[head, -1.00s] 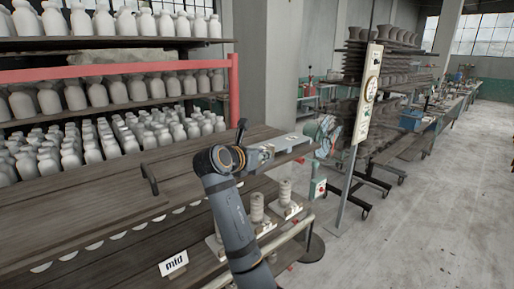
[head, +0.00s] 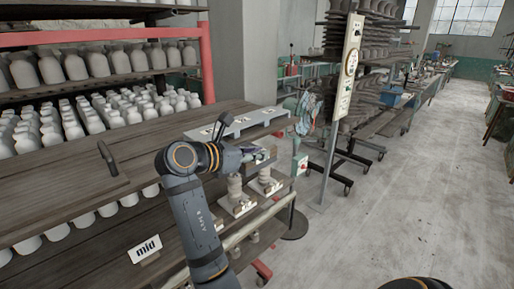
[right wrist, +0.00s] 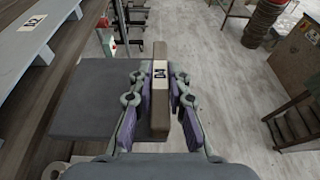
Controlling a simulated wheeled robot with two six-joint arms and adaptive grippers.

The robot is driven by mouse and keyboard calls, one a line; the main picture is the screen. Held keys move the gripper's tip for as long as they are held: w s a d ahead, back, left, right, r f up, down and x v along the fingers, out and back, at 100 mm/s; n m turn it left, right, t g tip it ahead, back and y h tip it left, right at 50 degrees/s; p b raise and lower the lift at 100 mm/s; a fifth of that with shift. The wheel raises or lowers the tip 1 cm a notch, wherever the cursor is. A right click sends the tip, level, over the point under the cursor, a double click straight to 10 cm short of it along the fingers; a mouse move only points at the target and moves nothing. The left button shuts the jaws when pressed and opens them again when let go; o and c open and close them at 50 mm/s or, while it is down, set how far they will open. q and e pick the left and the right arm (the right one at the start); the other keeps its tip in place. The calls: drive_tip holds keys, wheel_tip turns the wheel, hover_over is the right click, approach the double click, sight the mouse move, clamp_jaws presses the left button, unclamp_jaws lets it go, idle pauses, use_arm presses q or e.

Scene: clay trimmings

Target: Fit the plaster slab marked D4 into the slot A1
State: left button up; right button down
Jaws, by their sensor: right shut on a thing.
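My right gripper (head: 258,154) is shut on the plaster slab (right wrist: 159,110) in the right wrist view. A brown edge with a white D4 label stands upright between the purple-padded fingers. A flat dark grey plate (right wrist: 90,98) shows left of it; I cannot tell whether it belongs to the slab. In the head view the slab is small and partly hidden by the gripper. A long grey rack (head: 240,125) with white labels lies on the wooden shelf beyond the gripper. One rack label also shows in the right wrist view (right wrist: 32,22). Slot A1 cannot be made out. My left gripper is not in view.
Stacked clay pieces on boards (head: 236,190) stand on the lower shelf beneath the arm. A sign "mid" (head: 146,248) sits at the lower shelf edge. A dark handle (head: 107,157) stands on the upper board.

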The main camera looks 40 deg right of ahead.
sight(242, 146)
drive_tip(key=w, duration=0.1)
drive_tip(key=w+p, duration=0.2)
drive_tip(key=w, duration=0.1)
drive_tip(key=shift+w+a+r, duration=0.1)
drive_tip(key=shift+r, duration=0.15)
drive_tip(key=shift+w+a+f+p, duration=0.1)
drive_tip(key=shift+w+f+p, duration=0.1)
drive_tip(key=shift+w+p, duration=0.45)
drive_tip(key=shift+w, duration=0.1)
drive_tip(key=shift+r+p, duration=0.1)
drive_tip(key=shift+p, duration=0.45)
idle(0.4)
drive_tip(key=shift+p, duration=0.95)
